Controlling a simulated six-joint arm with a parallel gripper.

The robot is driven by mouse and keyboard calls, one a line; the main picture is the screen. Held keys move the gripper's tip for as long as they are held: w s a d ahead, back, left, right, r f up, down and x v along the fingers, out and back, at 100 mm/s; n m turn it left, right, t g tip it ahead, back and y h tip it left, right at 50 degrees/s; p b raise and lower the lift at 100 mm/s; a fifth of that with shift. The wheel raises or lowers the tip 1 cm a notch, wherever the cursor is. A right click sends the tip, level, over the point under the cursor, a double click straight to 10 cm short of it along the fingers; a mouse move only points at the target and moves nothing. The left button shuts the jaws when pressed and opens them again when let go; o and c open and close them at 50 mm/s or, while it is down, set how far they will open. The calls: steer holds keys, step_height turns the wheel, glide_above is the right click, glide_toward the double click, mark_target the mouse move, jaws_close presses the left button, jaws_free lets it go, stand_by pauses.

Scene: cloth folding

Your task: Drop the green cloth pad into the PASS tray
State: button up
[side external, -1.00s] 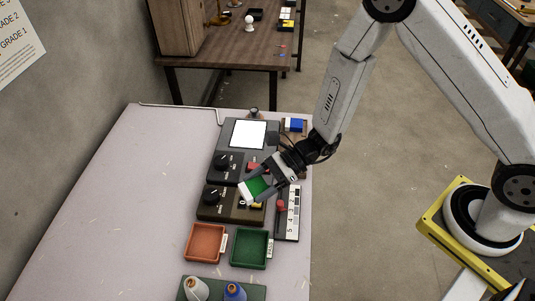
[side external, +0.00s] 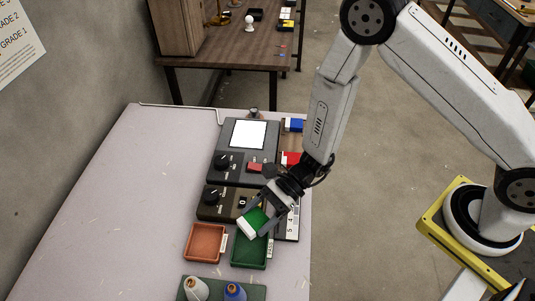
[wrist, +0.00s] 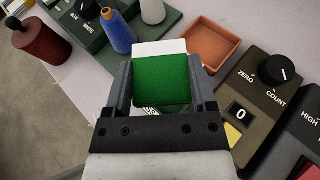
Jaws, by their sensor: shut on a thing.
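My gripper (side external: 258,215) is shut on the green cloth pad (side external: 254,220), which has a white part at its far end. In the wrist view the pad (wrist: 163,80) sits between the two fingers (wrist: 161,85). In the side view the pad is over the back part of the green tray (side external: 249,252), which carries a label on its right side that looks like PASS. The pad and gripper cover the tray's back edge. In the wrist view the pad hides most of this tray. I cannot tell the exact height of the pad above it.
An orange tray (side external: 204,243) stands left of the green one. A counter box with knob (side external: 213,203) and a grey device with a white screen (side external: 248,134) lie behind. Thread cones, one white (side external: 196,289) and one blue (side external: 234,291), stand in front. The table's left side is clear.

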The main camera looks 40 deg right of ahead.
steer(key=shift+f, duration=2)
steer(key=o, duration=1.3)
steer(key=shift+c, duration=0.2)
steer(key=v, duration=0.7)
steer(key=shift+d, duration=0.4)
steer(key=shift+r, duration=0.25)
